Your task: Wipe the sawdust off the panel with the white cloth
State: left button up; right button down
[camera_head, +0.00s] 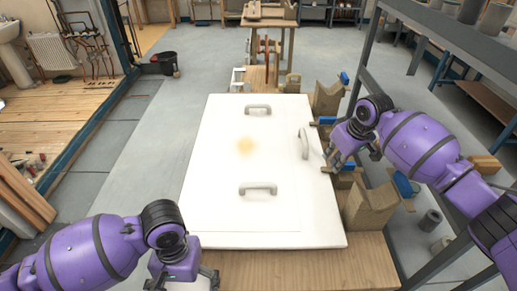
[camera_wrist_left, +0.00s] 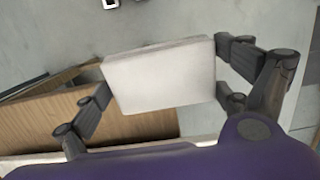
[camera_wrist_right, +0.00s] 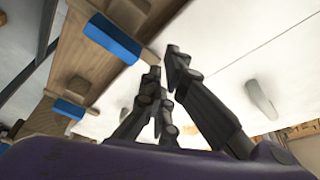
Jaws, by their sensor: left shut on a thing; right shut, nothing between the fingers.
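The white panel (camera_head: 222,215) lies on a wooden bench in the head view, with several grey handles on it. A small tan patch of sawdust (camera_head: 245,146) is on its upper middle. My left gripper (camera_head: 184,282) is at the panel's front left corner, low in the head view. In the left wrist view it is shut on the white cloth (camera_wrist_left: 160,78), a thick folded pad between its fingers. The cloth is hardly visible in the head view. My right gripper (camera_head: 337,166) is shut and empty at the panel's right edge, near the right handle (camera_head: 304,144); its fingers also show in the right wrist view (camera_wrist_right: 163,72).
Wooden blocks and blue-handled clamps (camera_head: 404,184) line the bench right of the panel. The bench front (camera_head: 310,265) is bare. A metal shelf frame stands at the right.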

aim_at(325, 177)
pick_arm(q)
jog(key=shift+s+f+b, duration=0.25)
jog(key=shift+f+b, duration=0.1)
jog(key=shift+f, duration=0.35)
pick_arm(e)
jog(key=shift+f, duration=2.7)
pick_arm(q)
jog(key=shift+r, duration=0.15)
pick_arm(e)
jog(key=shift+r, duration=0.15)
pick_arm(q)
jog(key=shift+t, duration=0.4)
jog(key=shift+w+r+p, duration=0.45)
jog(key=shift+r+p, duration=0.15)
jog(key=shift+r, duration=0.55)
jog(key=shift+w+r+p, duration=0.45)
jog(key=shift+r+p, duration=0.1)
jog(key=shift+r, duration=0.55)
jog(key=shift+w+r+p, duration=0.45)
jog(key=shift+r+p, duration=0.15)
jog(key=shift+r, duration=0.55)
pick_arm(e)
notch_tip(325, 177, up, 6)
jog(key=shift+f, duration=0.1)
